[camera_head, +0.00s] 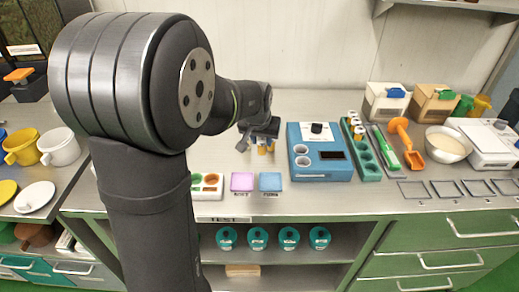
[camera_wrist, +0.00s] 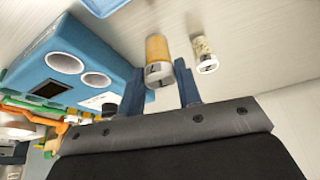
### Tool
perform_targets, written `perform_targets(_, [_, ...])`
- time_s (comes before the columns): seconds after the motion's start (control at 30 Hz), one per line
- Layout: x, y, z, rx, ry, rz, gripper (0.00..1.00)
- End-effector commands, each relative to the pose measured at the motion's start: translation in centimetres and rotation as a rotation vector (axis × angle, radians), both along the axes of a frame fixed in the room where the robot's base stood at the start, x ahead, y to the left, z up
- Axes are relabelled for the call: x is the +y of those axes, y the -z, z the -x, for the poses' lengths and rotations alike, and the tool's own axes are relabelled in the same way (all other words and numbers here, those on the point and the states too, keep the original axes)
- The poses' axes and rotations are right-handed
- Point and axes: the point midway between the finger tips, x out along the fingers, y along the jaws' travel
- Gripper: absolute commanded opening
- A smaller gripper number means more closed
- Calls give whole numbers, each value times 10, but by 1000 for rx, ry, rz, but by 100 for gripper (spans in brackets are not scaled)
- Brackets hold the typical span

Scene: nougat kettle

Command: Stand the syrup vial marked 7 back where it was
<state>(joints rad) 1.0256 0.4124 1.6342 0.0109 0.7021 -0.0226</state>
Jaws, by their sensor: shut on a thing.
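My gripper (camera_wrist: 158,66) is shut on an amber vial (camera_wrist: 157,47) with a pale end that carries a dark mark I cannot read. In the head view my gripper (camera_head: 262,132) is over the counter left of the blue device, with the amber vial (camera_head: 262,150) below it, partly hidden. A second, pale speckled vial (camera_wrist: 204,47) stands close beside the gripper, apart from it. A green rack (camera_head: 369,165) right of the device has several vials (camera_head: 354,122) at its back and empty holes at its front.
The blue device (camera_head: 322,173) has two round wells. Pink (camera_head: 242,182) and blue (camera_head: 270,182) pads and a white tray (camera_head: 197,191) lie along the front. An orange scoop (camera_head: 404,135) and a bowl (camera_head: 447,146) are at right. Counter behind the gripper is clear.

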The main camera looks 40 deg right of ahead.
Motion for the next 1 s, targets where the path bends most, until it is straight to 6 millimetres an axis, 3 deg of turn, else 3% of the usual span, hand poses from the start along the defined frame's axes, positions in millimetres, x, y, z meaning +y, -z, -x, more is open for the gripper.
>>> perform_targets(0.23, [0,14,-9,2,0,-1,9])
perform_targets(0.43, [1,43,-9,2,0,-2,9])
perform_targets(0.83, [0,49,-9,-1,0,1,9])
perform_targets(0.87, [0,49,-9,-1,0,1,35])
perform_targets(0.93, [0,49,-9,-1,0,1,49])
perform_targets(1.0, [0,49,-9,-1,0,1,53])
